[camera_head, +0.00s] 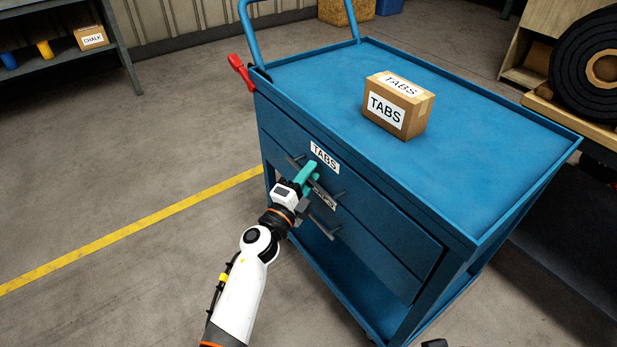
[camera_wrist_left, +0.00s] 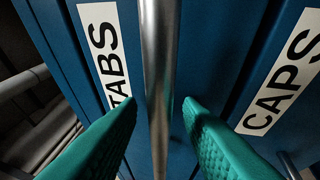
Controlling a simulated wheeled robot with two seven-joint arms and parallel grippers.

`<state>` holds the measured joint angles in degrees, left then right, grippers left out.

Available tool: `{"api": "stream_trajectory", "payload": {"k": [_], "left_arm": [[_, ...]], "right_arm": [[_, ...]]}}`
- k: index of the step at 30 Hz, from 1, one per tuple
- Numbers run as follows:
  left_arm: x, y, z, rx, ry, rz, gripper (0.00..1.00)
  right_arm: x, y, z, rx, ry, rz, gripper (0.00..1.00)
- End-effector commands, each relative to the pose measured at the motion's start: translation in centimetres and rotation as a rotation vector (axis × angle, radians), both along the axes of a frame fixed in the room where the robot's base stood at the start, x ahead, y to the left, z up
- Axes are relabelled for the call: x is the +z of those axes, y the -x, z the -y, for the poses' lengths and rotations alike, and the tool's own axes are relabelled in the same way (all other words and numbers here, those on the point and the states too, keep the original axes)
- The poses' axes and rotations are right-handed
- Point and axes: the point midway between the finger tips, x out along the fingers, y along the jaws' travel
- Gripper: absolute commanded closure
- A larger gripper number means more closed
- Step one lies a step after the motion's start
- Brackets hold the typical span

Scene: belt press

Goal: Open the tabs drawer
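The tabs drawer (camera_head: 385,203) is the upper drawer of the blue cart and looks shut, with a white TABS label (camera_head: 324,157) on its front. The label also shows in the left wrist view (camera_wrist_left: 104,55). My left gripper (camera_head: 311,170) is at the drawer's bar handle. In the left wrist view its teal fingers (camera_wrist_left: 161,106) stand on either side of the metal handle bar (camera_wrist_left: 159,60), with gaps visible, so it is open around the bar. The gripper hides part of the handle in the head view.
The CAPS drawer lies below; its label shows in the left wrist view (camera_wrist_left: 285,85). A cardboard TABS box (camera_head: 398,105) stands on the cart top (camera_head: 480,150). A red-handled part (camera_head: 241,72) sticks out at the cart's left corner. The floor left of the cart is clear.

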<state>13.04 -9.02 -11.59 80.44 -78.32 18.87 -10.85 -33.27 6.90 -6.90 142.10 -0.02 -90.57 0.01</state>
Motion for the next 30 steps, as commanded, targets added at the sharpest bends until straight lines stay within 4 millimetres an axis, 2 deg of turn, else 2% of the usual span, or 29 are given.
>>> {"api": "stream_trajectory", "payload": {"k": [4,10,22,26,30], "left_arm": [[0.0,0.0,0.0,0.000,0.000,0.000,0.67],[0.0,0.0,0.0,0.000,0.000,0.000,1.00],[0.0,0.4,-0.6,0.001,-0.002,-0.002,1.00],[0.0,1.4,-1.9,0.001,-0.004,-0.003,1.00],[0.1,3.1,-4.2,0.002,-0.005,-0.005,1.00]], "right_arm": [[0.0,0.0,0.0,0.000,0.000,0.000,0.65],[0.0,0.0,0.0,0.000,0.000,0.000,0.65],[0.3,0.0,0.0,0.000,0.000,0.000,0.65],[1.0,0.0,0.0,0.000,0.000,0.000,0.65],[2.1,0.0,0.0,0.000,0.000,0.001,0.65]]}}
